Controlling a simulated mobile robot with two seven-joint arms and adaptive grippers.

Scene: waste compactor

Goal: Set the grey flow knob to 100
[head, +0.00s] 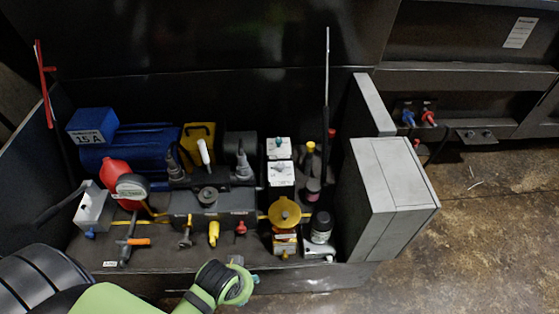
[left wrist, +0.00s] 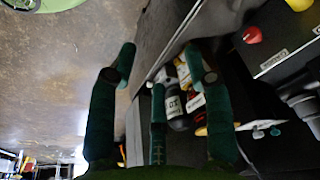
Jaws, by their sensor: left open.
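The grey flow knob cannot be singled out with certainty, as no scale or marking for it is readable. A dark grey round knob (head: 207,194) sits on top of the dark block in the middle of the machine bay. In the head view my left arm comes in low at the bay's front edge, in front of the block and apart from the knob. The fingertips are hardly visible there. My right gripper is in neither view.
A yellow round handle (head: 285,212) and a black bottle (head: 321,226) stand right of the block. A grey cabinet (head: 388,188) bounds the right side. The floor at right is clear.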

